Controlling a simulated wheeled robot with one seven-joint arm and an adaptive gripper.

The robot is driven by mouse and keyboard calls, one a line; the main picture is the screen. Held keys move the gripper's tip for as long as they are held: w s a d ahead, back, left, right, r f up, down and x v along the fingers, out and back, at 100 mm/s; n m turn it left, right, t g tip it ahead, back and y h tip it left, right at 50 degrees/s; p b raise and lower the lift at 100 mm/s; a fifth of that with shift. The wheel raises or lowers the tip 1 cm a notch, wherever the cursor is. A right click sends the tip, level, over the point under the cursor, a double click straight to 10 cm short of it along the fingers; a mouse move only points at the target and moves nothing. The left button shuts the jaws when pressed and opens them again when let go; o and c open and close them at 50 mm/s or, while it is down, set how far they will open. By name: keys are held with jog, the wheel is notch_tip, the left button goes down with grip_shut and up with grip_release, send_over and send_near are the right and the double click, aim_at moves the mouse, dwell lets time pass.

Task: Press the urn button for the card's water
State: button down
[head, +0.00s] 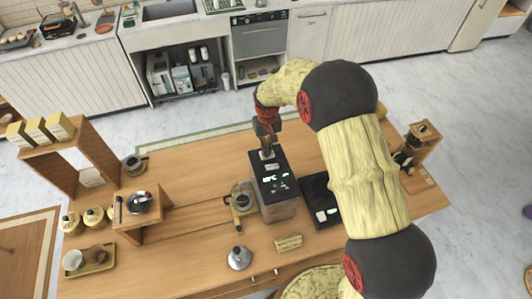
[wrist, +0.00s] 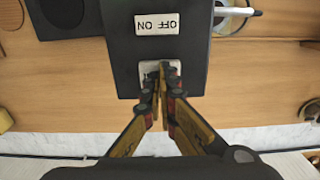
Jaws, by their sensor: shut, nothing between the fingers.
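The urn (head: 280,205) is a box with a black top and steel-grey sides, standing on the wooden counter. Its top carries green lit marks and small pale labels, too small to read in the head view. In the wrist view the black top (wrist: 122,52) shows an OFF ON label (wrist: 157,28), upside down, and a pale switch plate (wrist: 147,66) near its edge. My gripper (wrist: 161,68) is shut and empty, its fingertips over that plate and hiding part of it; I cannot tell whether they touch. The gripper also shows above the urn's far end (head: 267,150). I cannot make out the card.
A glass carafe (head: 243,197) stands left of the urn. A black scale (head: 322,200) lies to its right, partly behind my arm. A kettle (head: 239,258) and a small wooden block (head: 288,243) are in front. Shelves (head: 85,140) and jars (head: 95,216) stand at the left.

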jog(key=shift+r, duration=0.15)
jog(key=shift+r+p, duration=0.6)
jog(key=shift+r, duration=0.5)
jog(key=shift+f+b, duration=0.7)
jog(key=shift+f, duration=0.45)
dwell(1.5)
jog(key=shift+r+p, duration=0.55)
jog(key=shift+r, duration=0.6)
jog(key=shift+f+b, duration=0.8)
jog(key=shift+f, duration=0.45)
dwell(1.0)
jog(key=shift+r+p, duration=0.65)
jog(key=shift+r, duration=0.6)
